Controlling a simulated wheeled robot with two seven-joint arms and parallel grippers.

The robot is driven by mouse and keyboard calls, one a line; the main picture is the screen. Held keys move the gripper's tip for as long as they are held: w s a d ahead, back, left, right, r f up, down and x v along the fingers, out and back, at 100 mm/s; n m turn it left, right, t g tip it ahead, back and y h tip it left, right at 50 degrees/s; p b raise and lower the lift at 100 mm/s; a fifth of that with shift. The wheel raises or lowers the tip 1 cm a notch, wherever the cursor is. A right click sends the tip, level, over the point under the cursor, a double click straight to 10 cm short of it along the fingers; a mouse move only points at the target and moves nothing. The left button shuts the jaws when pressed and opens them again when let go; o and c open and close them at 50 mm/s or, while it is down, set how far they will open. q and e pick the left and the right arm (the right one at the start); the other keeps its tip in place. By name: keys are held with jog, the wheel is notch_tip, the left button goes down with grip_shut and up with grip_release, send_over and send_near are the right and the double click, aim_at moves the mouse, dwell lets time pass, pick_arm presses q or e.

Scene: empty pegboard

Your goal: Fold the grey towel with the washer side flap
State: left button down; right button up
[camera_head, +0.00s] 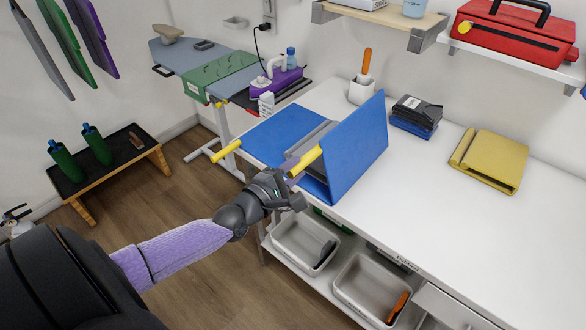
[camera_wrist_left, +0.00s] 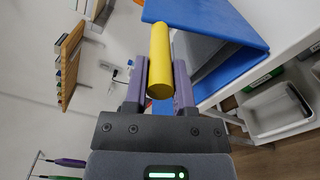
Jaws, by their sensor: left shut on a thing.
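A blue folding board lies on the white bench, with its left flap (camera_head: 277,132) flat and its right flap (camera_head: 359,145) raised steeply. The grey towel (camera_head: 308,139) lies between them, partly hidden behind the raised flap. My left gripper (camera_head: 292,168) is shut on the yellow handle (camera_head: 308,159) of the raised flap. In the left wrist view the handle (camera_wrist_left: 160,62) sits between the purple fingers (camera_wrist_left: 160,85), with blue board (camera_wrist_left: 218,15) and grey cloth (camera_wrist_left: 197,52) beside it. The flat flap's yellow handle (camera_head: 227,151) is free. My right gripper is not in view.
A folded yellow cloth (camera_head: 490,160) and a dark-and-blue stack (camera_head: 415,116) lie on the bench to the right. A white holder (camera_head: 361,92) stands behind the raised flap. Grey bins (camera_head: 304,246) sit below. The bench's right front is clear.

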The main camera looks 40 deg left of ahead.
pick_arm(q)
jog(key=shift+a, duration=0.1)
dwell(0.3)
jog(key=shift+c, duration=2.2)
grip_release()
jog(key=s+p, duration=0.1)
jog(key=s, duration=0.9)
jog(key=shift+a, duration=0.4)
